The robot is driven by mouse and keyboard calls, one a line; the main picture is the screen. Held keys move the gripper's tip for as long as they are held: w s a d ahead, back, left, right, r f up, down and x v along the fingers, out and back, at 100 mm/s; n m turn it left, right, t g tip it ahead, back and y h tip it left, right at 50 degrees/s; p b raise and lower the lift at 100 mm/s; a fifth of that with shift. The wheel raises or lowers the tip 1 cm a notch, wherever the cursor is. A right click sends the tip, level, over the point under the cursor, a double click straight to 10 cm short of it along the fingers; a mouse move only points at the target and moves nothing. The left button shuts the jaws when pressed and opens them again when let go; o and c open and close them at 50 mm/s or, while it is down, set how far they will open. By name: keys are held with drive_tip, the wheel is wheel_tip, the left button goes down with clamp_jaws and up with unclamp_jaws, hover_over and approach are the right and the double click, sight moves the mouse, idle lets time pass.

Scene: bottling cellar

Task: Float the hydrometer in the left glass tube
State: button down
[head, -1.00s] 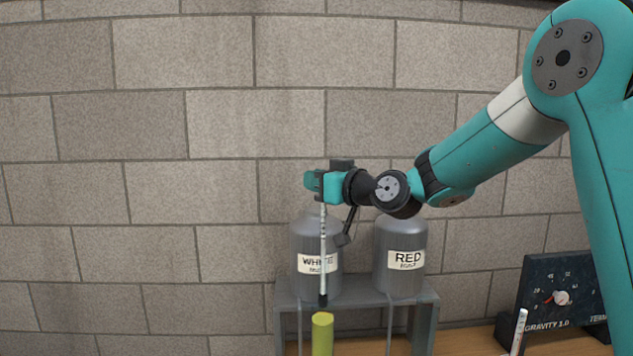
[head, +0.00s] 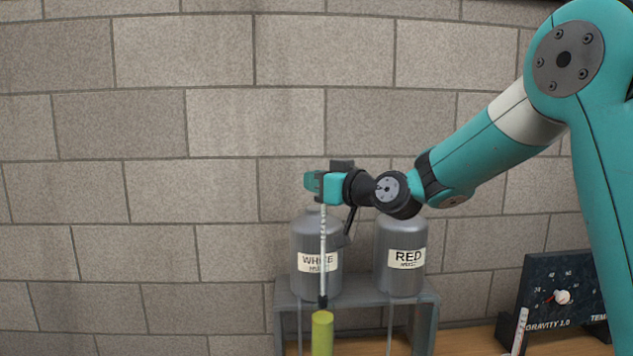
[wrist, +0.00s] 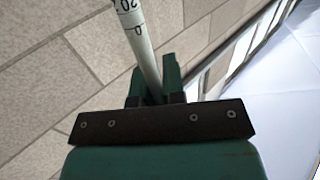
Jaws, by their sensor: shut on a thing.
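My gripper (head: 322,184) is shut on the upper end of the hydrometer (head: 323,255), a thin pale rod with a dark lower end. The hydrometer hangs upright, its dark tip just above or at the top of a yellow-green filled column (head: 322,335), which I take for the liquid in a glass tube; the glass itself is hard to make out. I cannot tell whether the tip is inside the tube's mouth. In the wrist view the hydrometer's marked stem (wrist: 138,40) stands between the fingers (wrist: 155,90). The lower part of the column is cut off by the picture edge.
A grey stand (head: 358,302) holds two grey canisters, labelled WHITE (head: 317,235) and RED (head: 400,240), behind the hydrometer. A dark gauge board (head: 560,297) and a white thermometer-like strip (head: 520,333) stand at the right on the wooden bench (head: 465,342).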

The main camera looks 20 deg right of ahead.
drive_tip(key=shift+f, duration=0.2)
drive_tip(key=shift+f+b, duration=1.3)
drive_tip(key=shift+b, duration=0.35)
drive_tip(key=shift+f, duration=0.15)
wheel_tip(320, 180, down, 13)
drive_tip(key=b, duration=1.4)
drive_tip(key=shift+b, duration=0.3)
idle(1.1)
